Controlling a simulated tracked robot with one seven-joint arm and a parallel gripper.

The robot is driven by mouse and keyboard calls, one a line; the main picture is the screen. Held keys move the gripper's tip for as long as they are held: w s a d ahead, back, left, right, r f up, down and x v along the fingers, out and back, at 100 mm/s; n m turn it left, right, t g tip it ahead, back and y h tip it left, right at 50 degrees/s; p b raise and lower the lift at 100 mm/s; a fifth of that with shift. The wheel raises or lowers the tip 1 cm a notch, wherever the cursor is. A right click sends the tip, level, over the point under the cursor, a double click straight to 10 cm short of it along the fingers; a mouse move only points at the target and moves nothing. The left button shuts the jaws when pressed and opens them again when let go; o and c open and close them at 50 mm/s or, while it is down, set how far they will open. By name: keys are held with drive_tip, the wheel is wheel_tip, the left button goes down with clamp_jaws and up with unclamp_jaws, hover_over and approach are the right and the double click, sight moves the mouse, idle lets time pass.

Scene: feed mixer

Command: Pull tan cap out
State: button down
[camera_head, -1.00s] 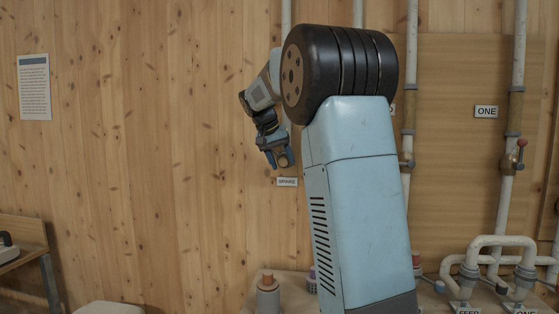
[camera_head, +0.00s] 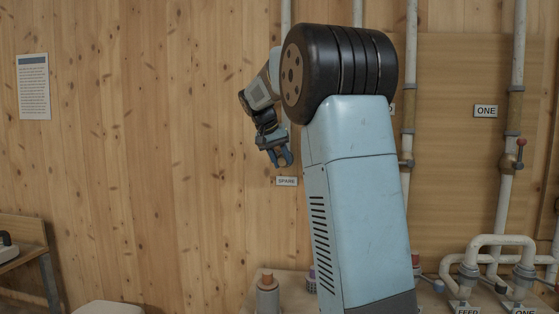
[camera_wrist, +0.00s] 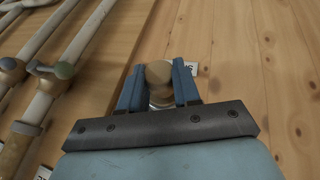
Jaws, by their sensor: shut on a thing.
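The tan cap (camera_wrist: 159,73) is round and shows between the two blue fingers of my gripper (camera_wrist: 158,88) in the wrist view. The fingers are on either side of it, and a pale, shiny part shows just below it. My gripper (camera_head: 283,157) also shows in the head view, in front of the wood wall just above the SPARE sign (camera_head: 286,181). It is shut on the cap. The cap is not clear in the head view, and I cannot tell whether it is still seated in a pipe.
A grey container with an orange-brown top (camera_head: 267,295) stands on the bench below.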

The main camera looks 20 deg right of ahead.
drive_tip(key=shift+s+a, duration=0.6)
drive_tip(key=shift+s, duration=0.35)
drive_tip(key=shift+s+a, duration=0.7)
drive_tip(key=shift+s, duration=0.35)
drive_tip(key=shift+s+a, duration=0.65)
drive_tip(key=shift+s, duration=0.35)
